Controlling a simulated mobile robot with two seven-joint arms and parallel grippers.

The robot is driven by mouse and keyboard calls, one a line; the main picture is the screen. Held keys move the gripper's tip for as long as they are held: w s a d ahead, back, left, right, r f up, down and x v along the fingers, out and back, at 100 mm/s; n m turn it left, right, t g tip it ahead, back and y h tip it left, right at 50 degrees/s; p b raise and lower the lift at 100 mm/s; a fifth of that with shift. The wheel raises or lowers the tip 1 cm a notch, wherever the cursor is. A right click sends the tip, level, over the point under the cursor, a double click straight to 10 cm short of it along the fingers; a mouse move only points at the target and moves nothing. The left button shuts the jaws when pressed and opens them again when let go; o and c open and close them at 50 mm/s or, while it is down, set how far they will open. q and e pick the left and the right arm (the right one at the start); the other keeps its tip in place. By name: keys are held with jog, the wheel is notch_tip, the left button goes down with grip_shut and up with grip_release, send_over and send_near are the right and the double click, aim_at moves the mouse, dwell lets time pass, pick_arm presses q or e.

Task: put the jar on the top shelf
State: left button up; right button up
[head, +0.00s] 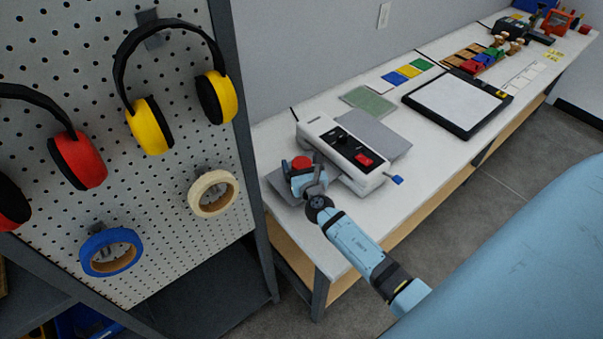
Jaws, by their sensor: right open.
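No jar can be made out for certain. A red round top (301,162) shows at my right gripper (302,168), near the left end of the white workbench (270,143). I cannot tell whether it is a jar lid or a knob; the gripper hides what is below it. My right gripper is open at this red top, beside the white-and-grey machine. I cannot tell whether they touch. My left gripper is not in view. No top shelf can be made out; a dark lower shelf surface (205,300) shows below the pegboard.
The white-and-grey machine (340,150) stands just right of the gripper. A black-framed board (458,103) and coloured blocks (475,62) lie farther along the bench. The pegboard (60,115) at left holds yellow earmuffs (150,125), red earmuffs (78,160) and tape rolls (111,252).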

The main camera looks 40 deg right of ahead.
jog(key=c, duration=1.3)
jog(key=shift+r, duration=0.1)
jog(key=shift+c, duration=0.2)
jog(key=shift+r, duration=0.1)
